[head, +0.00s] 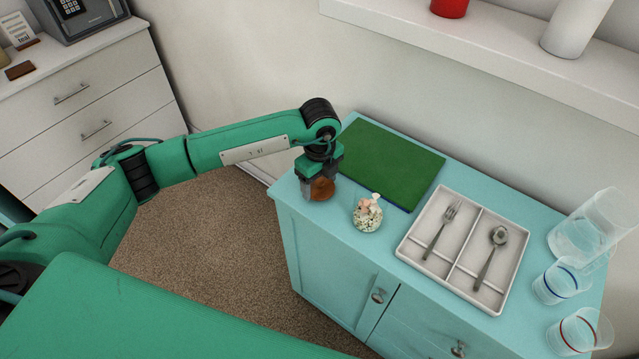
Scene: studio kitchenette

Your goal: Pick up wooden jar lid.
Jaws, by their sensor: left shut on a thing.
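The wooden jar lid (322,188) is a round brown disc, held on edge near the left front corner of the light blue cabinet top. My left gripper (318,187) points down from above and is shut on the lid. Its fingers hide part of the lid. I cannot tell whether the lid touches the cabinet top. My right gripper is not in view.
On the light blue cabinet (385,236) are a green board (392,163), a small jar with pale contents (367,216), and a white cutlery tray (404,250) with a fork and spoon. Clear cups (561,283) and a pitcher (592,225) stand right. A white shelf (480,45) runs above.

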